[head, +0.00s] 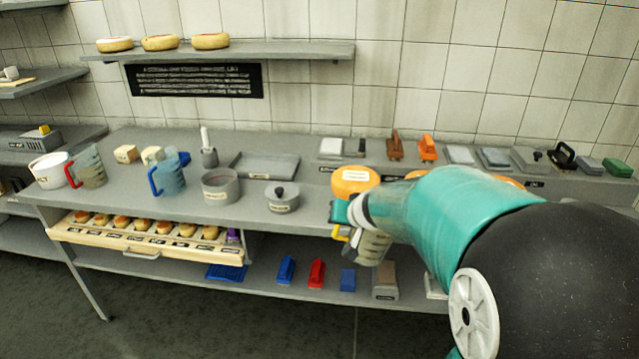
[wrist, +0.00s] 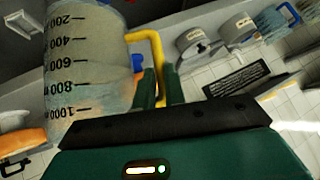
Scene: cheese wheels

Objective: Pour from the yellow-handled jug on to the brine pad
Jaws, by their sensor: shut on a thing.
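The yellow-handled jug (head: 372,247) is a clear measuring jug held in front of the table edge, partly hidden by my arm. In the wrist view the jug (wrist: 88,65) fills the upper left, with black marks from 200 to 1000. My gripper (head: 343,218) is shut on its yellow handle (wrist: 157,62); the dark green fingers (wrist: 159,88) stand on either side of it. The jug looks close to upright; its contents are unclear. Several flat pads, one a pale pad (head: 331,148), lie along the back ledge. I cannot tell which is the brine pad; the labels are too small.
An orange wheel (head: 355,181) sits just behind my gripper. A grey tray (head: 265,165), grey pots (head: 220,187), a blue-handled jug (head: 168,178) and a red-handled jug (head: 91,167) stand further left. Blocks and brushes (head: 317,273) lie on the lower shelf. My arm hides the table's right side.

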